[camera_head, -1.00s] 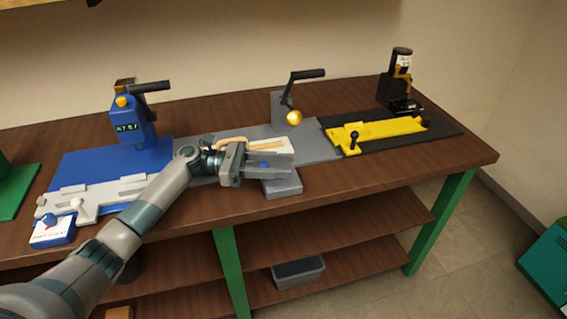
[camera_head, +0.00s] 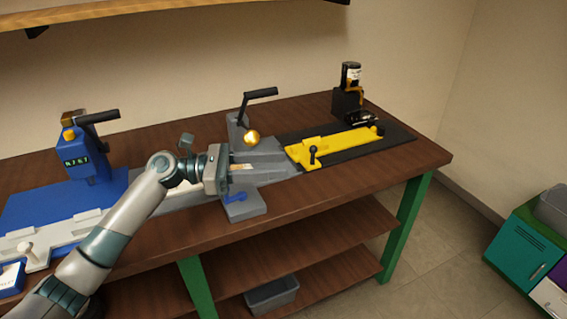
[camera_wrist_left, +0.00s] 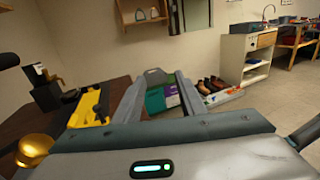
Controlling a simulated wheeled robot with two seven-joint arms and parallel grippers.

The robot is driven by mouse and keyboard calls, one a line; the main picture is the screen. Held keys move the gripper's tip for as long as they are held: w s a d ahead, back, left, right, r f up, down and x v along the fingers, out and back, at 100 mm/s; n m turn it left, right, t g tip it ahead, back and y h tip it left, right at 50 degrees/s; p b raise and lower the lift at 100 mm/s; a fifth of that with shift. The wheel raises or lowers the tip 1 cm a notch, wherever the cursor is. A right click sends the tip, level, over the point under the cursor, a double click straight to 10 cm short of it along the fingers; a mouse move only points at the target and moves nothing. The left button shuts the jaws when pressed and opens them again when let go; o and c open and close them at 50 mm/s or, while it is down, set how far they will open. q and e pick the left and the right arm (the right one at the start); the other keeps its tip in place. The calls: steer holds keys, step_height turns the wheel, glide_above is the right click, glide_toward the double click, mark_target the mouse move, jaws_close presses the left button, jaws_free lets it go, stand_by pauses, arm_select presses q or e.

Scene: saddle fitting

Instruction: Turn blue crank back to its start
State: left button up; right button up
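On the left of the bench stands a blue machine (camera_head: 90,166) with a small display and a black crank handle (camera_head: 98,117) pointing right. The left wrist view shows the spread fingers (camera_wrist_left: 158,84) too. The gripper hides part of the fixture. My right gripper is not in view.
Behind my left gripper rises a grey post with a black crank (camera_head: 260,94) and gold ball (camera_head: 251,137). A yellow clamp fixture (camera_head: 330,147) lies on a black plate (camera_head: 395,138) to the right. The bench's front right is clear.

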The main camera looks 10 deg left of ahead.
arm_select(q)
steer(key=d+r, duration=0.1)
steer(key=d, duration=0.1)
steer(key=shift+s+d+r, duration=0.35)
steer(key=shift+f, duration=0.1)
